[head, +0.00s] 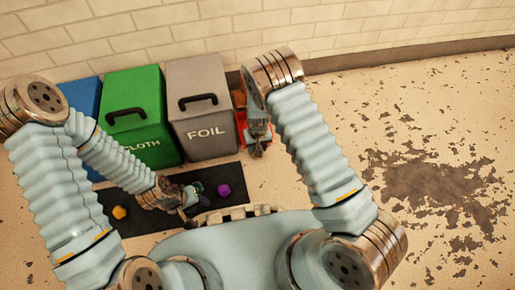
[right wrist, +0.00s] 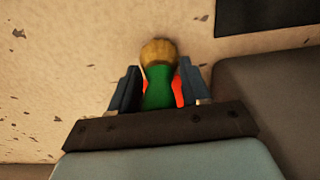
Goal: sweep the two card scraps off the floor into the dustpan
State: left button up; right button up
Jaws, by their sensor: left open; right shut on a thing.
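My right gripper (right wrist: 160,88) is shut on a green handle-like thing (right wrist: 158,88) with a rounded tan end, seen in the right wrist view. Red-orange patches show on both sides of it. I cannot tell whether it is the brush or the dustpan. In the head view my right gripper (head: 258,140) is low, to the right of the foil bin, partly hidden by my arm. My left gripper (head: 193,203) is open and empty over the dark mat. I cannot make out either card scrap; brown flakes on the floor look like worn paint.
A dark mat (head: 224,171) bears a yellow lump (head: 120,212), a purple lump (head: 223,191) and a green one (head: 198,187). Blue (head: 82,96), green (head: 134,84) and grey FOIL (head: 197,73) bins stand by the wall. Open floor lies to the right.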

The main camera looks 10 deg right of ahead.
jog(key=shift+s+r+p, duration=0.2)
jog(key=shift+r+p, duration=2.2)
jog(key=shift+r, duration=1.1)
jog(key=o, duration=0.5)
jog(key=c, duration=0.4)
jog(key=f+b, duration=0.1)
jog(key=s+f+b, duration=0.1)
jog(key=f, duration=0.1)
jog(key=f+b, duration=0.2)
jog(key=shift+s+f, duration=0.15)
jog(key=shift+s, duration=0.15)
jog(key=shift+s+d+f+b, duration=0.15)
jog(key=shift+f+b, duration=0.1)
jog(key=shift+f, duration=0.2)
jog(key=shift+s+a+f+b, duration=0.1)
jog(key=shift+s+f+b, duration=0.1)
jog(key=shift+f, duration=0.2)
jog(key=shift+f, duration=0.1)
jog(key=shift+w, duration=0.15)
